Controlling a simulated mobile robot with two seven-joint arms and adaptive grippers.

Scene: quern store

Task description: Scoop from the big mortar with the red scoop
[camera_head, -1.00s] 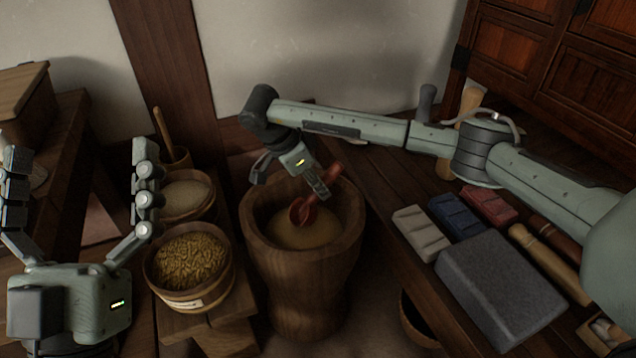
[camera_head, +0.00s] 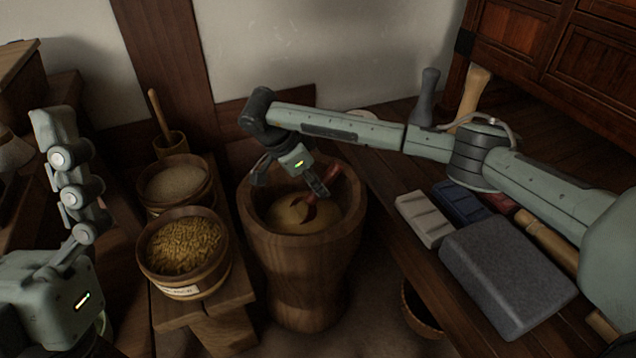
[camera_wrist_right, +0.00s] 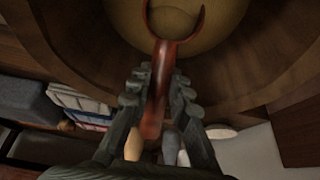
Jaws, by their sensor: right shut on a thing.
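The big mortar (camera_head: 300,272), a tall wooden vessel, stands in the middle of the head view with pale tan meal (camera_head: 282,216) inside. My right gripper (camera_head: 321,188) is over its mouth, shut on the handle of the red scoop (camera_head: 310,207). In the right wrist view the red handle (camera_wrist_right: 154,108) runs between the fingers. The scoop's bowl is low in the mortar at the meal; only part of its red rim shows, with tan inside it.
Left of the mortar, a tub of yellow-brown grain (camera_head: 158,274) and a tub of pale grain (camera_head: 150,197) stand on a wooden bench (camera_head: 226,329). A grey stone block (camera_head: 508,280) and white bars (camera_head: 424,219) lie on the right bench. A wooden bowl (camera_head: 418,312) sits below.

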